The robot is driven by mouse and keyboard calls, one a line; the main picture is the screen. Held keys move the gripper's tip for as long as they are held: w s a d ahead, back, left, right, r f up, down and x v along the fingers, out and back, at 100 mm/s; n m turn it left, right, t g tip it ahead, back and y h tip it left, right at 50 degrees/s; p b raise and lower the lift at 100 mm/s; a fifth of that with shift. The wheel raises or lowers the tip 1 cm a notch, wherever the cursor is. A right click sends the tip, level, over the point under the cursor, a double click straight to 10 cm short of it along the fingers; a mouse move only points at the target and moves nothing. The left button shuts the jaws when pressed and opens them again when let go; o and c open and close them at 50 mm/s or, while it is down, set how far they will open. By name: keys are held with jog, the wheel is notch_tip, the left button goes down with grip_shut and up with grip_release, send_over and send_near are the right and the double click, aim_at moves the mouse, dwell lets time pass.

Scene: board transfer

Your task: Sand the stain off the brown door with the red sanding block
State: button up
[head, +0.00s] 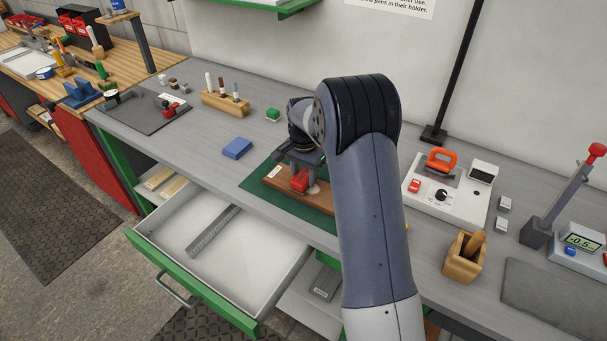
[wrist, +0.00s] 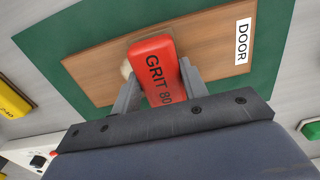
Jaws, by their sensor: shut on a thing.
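The brown door (head: 281,187) is a flat wooden panel labelled DOOR, lying on a green mat (head: 258,183); the door also shows in the wrist view (wrist: 212,50). My gripper (wrist: 160,84) is shut on the red sanding block (wrist: 152,55), marked GRIT 80. In the head view the block (head: 300,181) is over the middle of the door, below my gripper (head: 300,169). A pale stain (wrist: 126,70) shows at the block's left side in the wrist view, partly hidden by the block and a finger. I cannot tell if the block touches the door.
A blue block (head: 237,148) lies left of the mat, and a small green block (head: 272,115) behind it. A pen holder (head: 225,104) stands further back. An open drawer (head: 185,215) juts out in front. A white device (head: 447,196) and a wooden cup (head: 463,264) stand to the right.

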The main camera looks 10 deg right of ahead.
aim_at(318, 192)
jog(key=shift+f+b, duration=0.3)
jog(key=shift+f, duration=0.1)
dwell(0.4)
jog(key=shift+s+d, duration=0.1)
jog(key=shift+s+d+f, duration=0.1)
jog(key=shift+s+d, duration=0.4)
jog(key=shift+s, duration=0.05)
jog(key=shift+s+d+r+b, duration=0.2)
jog(key=shift+s+d+b, duration=0.25)
jog(key=shift+s+d, duration=0.7)
jog(key=shift+w+a+p, duration=0.55)
jog(key=shift+w+a, duration=1.25)
jog(key=shift+r+p, duration=2.4)
jog(key=shift+r, duration=1.15)
